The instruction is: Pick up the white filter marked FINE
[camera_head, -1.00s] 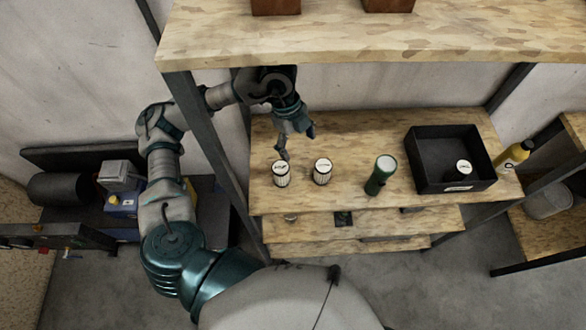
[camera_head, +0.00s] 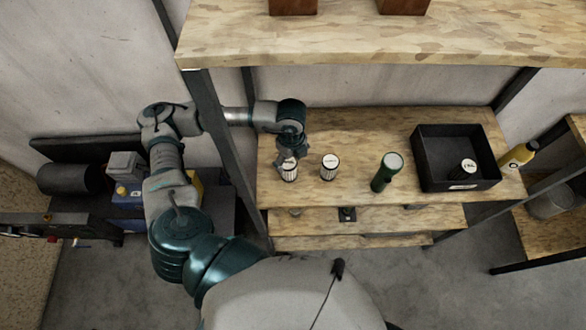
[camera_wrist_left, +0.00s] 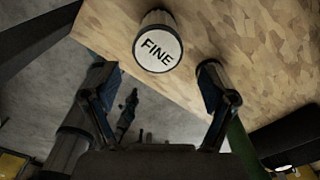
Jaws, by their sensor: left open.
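The white filter marked FINE (camera_wrist_left: 158,47) stands on the wooden shelf in the left wrist view, its label facing my camera. It lies ahead of and between the two spread fingers. My left gripper also shows in the wrist view (camera_wrist_left: 158,82), open, with nothing held. My right gripper is not in view.
On the shelf (camera_head: 350,130), a green cylinder (camera_head: 386,173) stands right of the filters. A black box (camera_head: 428,184) holding a white-topped item (camera_head: 468,166) is further right. A yellow bottle (camera_head: 518,155) lies beyond. A dark post (camera_head: 222,150) and upper shelf (camera_head: 380,40) frame my arm.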

